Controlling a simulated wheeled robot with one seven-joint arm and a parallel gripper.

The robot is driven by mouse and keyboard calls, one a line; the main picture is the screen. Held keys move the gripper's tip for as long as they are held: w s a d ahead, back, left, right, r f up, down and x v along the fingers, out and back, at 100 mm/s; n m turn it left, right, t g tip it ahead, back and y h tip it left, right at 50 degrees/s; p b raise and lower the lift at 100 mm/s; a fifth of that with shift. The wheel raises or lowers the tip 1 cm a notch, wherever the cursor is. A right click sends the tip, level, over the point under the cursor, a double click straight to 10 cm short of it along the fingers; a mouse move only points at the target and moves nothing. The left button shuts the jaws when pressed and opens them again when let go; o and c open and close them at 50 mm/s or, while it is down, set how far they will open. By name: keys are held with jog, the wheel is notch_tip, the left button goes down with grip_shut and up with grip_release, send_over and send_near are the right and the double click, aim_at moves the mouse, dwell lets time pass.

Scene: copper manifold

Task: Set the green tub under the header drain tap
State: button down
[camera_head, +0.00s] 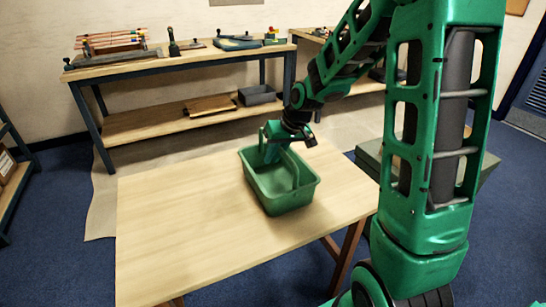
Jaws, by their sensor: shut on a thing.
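The green tub (291,201) is upright at the right half of the near wooden table, either resting on it or just above it; I cannot tell which. My gripper (273,148) reaches down at the tub's far side and is shut on the tub. The fingertips are partly hidden and hard to separate from the green tub. Copper-coloured pipes (113,38), apparently the manifold, lie along the back left of the far workbench. The header drain tap is too small to make out.
The near table's (175,225) left and front are bare. The far workbench (160,70) holds tools and small parts on top, and a grey bin (257,95) and a flat board on its lower shelf. A grey-green box stands right of the table. Blue floor lies around.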

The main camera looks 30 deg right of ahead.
jog(key=shift+f, duration=0.15)
jog(key=c, duration=1.7)
grip_release()
jog(key=shift+c, duration=0.2)
